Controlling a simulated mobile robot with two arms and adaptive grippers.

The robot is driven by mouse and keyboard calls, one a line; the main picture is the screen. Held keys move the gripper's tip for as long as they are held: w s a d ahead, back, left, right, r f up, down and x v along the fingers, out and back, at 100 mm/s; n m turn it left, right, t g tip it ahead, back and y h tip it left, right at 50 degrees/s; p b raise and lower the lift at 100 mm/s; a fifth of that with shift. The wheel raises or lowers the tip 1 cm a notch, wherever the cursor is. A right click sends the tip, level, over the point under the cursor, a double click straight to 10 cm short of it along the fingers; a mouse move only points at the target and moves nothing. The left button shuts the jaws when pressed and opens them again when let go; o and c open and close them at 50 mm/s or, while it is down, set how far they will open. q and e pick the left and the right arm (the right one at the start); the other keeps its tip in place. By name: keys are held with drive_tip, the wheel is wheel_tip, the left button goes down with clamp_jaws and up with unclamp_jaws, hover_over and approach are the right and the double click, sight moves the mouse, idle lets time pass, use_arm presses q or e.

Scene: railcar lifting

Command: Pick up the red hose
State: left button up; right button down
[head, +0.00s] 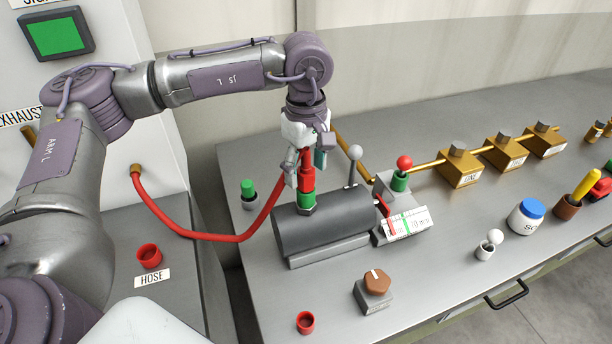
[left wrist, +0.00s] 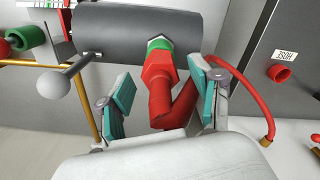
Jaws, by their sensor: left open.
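The red hose (head: 196,237) runs from a brass fitting on the white cabinet at left, sags, and rises to a red end piece on the green-ringed port of a dark grey cylinder (head: 325,222). In the left wrist view the hose's red end (left wrist: 160,85) stands against the green ring (left wrist: 159,44). My left gripper (head: 305,165) is above the cylinder at the hose end. In the left wrist view its teal-padded fingers (left wrist: 165,100) are apart, one on each side of the red end, with gaps visible. My right gripper is not in view.
A red ring holder (head: 149,256) marked HOSE sits on the left ledge. A grey-knobbed lever (head: 354,168) and a red-knobbed valve (head: 403,175) stand close right of the gripper. A brown knob block (head: 374,291) and red cup (head: 305,322) are in front.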

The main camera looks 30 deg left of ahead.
use_arm(q)
clamp_jaws()
drive_tip(key=shift+r, duration=0.15)
